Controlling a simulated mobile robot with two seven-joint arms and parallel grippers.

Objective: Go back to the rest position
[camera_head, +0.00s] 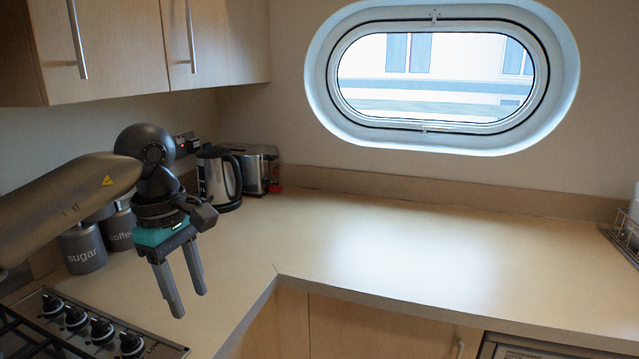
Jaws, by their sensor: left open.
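My left arm comes in from the left, over the counter. My left gripper (190,303) is open and empty, with its two fingers apart and pointing down. It hangs above the counter near the inner corner, to the right of the stove. It holds nothing. My right gripper is not in this view.
A sugar canister (84,250) and a coffee canister (121,228) stand behind my left arm. A kettle (219,180) and a toaster (256,168) stand in the corner. A gas stove (100,332) is at lower left. The counter (420,240) is clear; a wire rack (626,236) is far right.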

